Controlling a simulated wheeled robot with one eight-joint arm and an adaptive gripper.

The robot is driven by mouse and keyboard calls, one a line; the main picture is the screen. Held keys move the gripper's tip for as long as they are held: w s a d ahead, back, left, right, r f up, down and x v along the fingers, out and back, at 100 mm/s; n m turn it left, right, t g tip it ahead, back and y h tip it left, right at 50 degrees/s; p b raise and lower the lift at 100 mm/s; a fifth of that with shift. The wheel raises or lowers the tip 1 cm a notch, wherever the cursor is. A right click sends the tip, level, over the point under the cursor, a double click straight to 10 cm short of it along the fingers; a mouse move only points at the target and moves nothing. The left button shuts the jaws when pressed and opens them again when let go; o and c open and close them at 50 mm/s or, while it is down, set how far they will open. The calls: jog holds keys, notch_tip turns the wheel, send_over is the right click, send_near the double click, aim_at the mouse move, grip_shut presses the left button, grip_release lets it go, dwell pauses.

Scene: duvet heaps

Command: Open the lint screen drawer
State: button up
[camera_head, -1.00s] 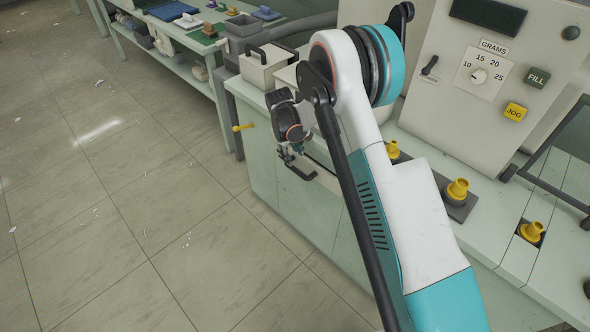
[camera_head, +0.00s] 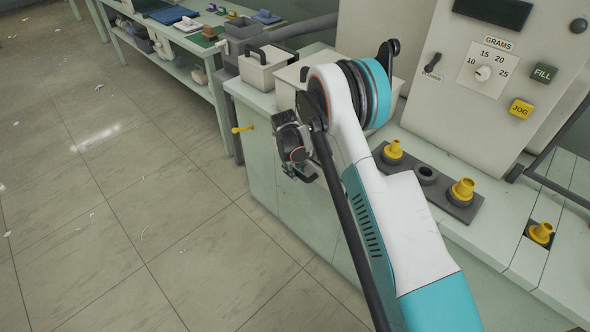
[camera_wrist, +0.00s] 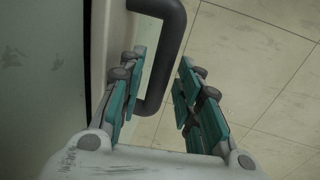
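A dark grey loop handle (camera_wrist: 168,58) shows in the wrist view, joined to the edge of a pale front (camera_wrist: 103,45), which seems to be the lint screen drawer. My gripper (camera_wrist: 162,58) is open, with one teal-padded finger on each side of the handle's long bar. Gaps show beside the bar, and I cannot tell whether either finger touches it. In the head view my gripper (camera_head: 303,172) is low against the front of the pale green cabinet (camera_head: 263,165). My arm hides most of the drawer there.
A yellow knob (camera_head: 242,129) sticks out at the cabinet's left end. A lidded box (camera_head: 266,70) stands on top. Yellow nozzles (camera_head: 461,191) stand on the counter at right. The tiled floor (camera_head: 110,230) at left is open, with small scraps.

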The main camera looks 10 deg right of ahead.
grip_shut()
jog(key=shift+a, duration=0.1)
jog(key=s+a, duration=1.5)
jog(key=a, duration=0.5)
jog(key=shift+s, duration=0.4)
jog(key=shift+o, duration=2.2)
grip_release()
jog(key=shift+a, duration=0.1)
notch_tip(320, 180, up, 12)
jog(key=s+a, duration=0.1)
jog(key=shift+s+a, duration=0.15)
jog(key=shift+a, duration=0.2)
